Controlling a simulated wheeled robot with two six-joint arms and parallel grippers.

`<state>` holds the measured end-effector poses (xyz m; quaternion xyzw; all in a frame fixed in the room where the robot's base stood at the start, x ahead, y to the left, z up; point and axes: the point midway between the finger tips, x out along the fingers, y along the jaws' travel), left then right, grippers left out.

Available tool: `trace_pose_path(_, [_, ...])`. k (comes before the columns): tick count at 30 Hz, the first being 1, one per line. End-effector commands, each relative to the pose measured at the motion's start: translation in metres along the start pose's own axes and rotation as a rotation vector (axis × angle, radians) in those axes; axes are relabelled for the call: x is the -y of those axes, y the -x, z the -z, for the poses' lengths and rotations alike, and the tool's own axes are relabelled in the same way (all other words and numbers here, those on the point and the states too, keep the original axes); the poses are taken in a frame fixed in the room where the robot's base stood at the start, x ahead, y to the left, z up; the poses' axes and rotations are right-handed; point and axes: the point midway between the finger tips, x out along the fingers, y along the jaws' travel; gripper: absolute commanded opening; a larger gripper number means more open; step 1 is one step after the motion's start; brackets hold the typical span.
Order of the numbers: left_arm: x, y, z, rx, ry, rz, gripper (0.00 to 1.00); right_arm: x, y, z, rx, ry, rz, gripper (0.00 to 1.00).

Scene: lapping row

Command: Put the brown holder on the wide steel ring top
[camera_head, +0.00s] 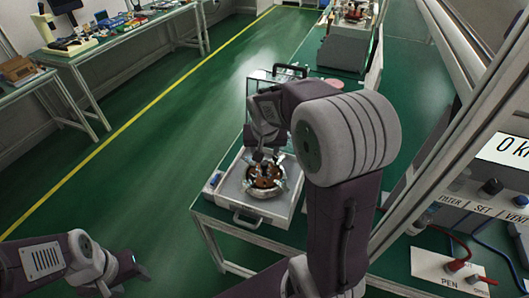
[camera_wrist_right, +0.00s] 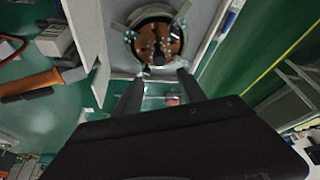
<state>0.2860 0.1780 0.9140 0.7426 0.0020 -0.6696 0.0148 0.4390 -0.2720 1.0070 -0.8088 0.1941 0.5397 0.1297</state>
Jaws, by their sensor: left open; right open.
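The brown holder (camera_head: 265,175), a round brown disc with small shiny pieces on it, lies within the wide steel ring (camera_head: 281,190) in the head view. In the right wrist view the brown holder (camera_wrist_right: 172,46) shows inside the pale rim of the steel ring (camera_wrist_right: 152,11); whether it rests fully flat I cannot tell. My right gripper (camera_head: 263,156) is just above it and partly covers it. In the right wrist view my right gripper (camera_wrist_right: 160,76) has its fingers apart, with nothing between them, beside the ring's near edge. My left gripper (camera_head: 134,268) is open, low at the left, far from the ring.
The ring sits on a light grey machine plate (camera_head: 234,187) with a front handle, on a green bench (camera_head: 215,210). A clear guard (camera_head: 258,86) stands behind. A control panel (camera_head: 500,185) is at the right. Green floor lies open to the left.

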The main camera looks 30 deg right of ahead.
Motion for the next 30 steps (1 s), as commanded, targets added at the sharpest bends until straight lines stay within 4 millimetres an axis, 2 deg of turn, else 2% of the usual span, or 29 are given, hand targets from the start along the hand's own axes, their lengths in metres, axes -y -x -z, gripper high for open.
trace_pose_path(2, [0.000, 0.000, 0.000, 0.000, 0.000, 0.000, 0.52, 0.003, -0.002, -0.011, 0.018, 0.022, 0.006, 0.48])
trace_pose_path(5, [0.000, 0.000, 0.000, 0.000, 0.000, 0.000, 0.52, 0.015, -0.013, -0.073, 0.115, 0.157, 0.047, 0.48])
trace_pose_path(6, [0.000, 0.000, 0.000, 0.000, 0.000, 0.000, 0.52, 0.018, -0.015, -0.104, 0.159, 0.224, 0.067, 0.48])
trace_pose_path(9, [0.000, 0.000, 0.000, 0.000, 0.000, 0.000, 0.52, 0.018, -0.018, -0.166, 0.244, 0.356, 0.107, 0.48])
trace_pose_path(12, [0.000, 0.000, 0.000, 0.000, 0.000, 0.000, 0.52, 0.015, -0.018, -0.197, 0.285, 0.423, 0.127, 0.48])
trace_pose_path(19, [0.000, 0.000, 0.000, 0.000, 0.000, 0.000, 0.52, 0.015, -0.018, -0.201, 0.291, 0.434, 0.130, 0.48])
trace_pose_path(23, [0.000, 0.021, 0.002, 0.000, 0.000, 0.000, 0.52, 0.015, 0.002, -0.193, 0.291, 0.433, 0.130, 0.48])
trace_pose_path(30, [0.000, 0.015, 0.002, 0.000, 0.000, 0.000, 0.52, 0.015, -0.004, -0.195, 0.291, 0.432, 0.129, 0.48])
